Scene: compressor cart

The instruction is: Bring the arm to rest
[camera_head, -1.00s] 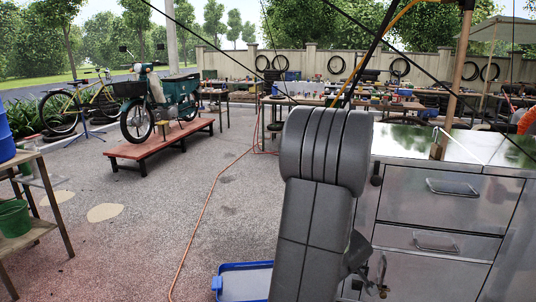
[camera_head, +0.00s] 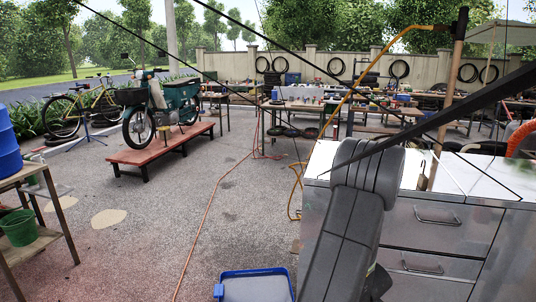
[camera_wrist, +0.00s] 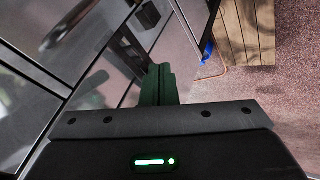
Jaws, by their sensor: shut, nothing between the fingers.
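My arm (camera_head: 350,225) stands in front of the metal drawer cabinet in the head view, its grey links folded and leaning to the right. My gripper (camera_wrist: 158,72) shows in the wrist view as dark fingers held together with nothing between them. The fingers point away from the wrist, beside the cabinet's drawer fronts. In the head view the gripper's fingertips are hidden behind my arm.
The metal cabinet (camera_head: 437,237) with drawer handles fills the right side, close to my arm. A blue-rimmed tray (camera_head: 218,291) lies on the ground at the bottom. A shelf with a green bucket (camera_head: 18,228) stands left. Open ground lies in the middle.

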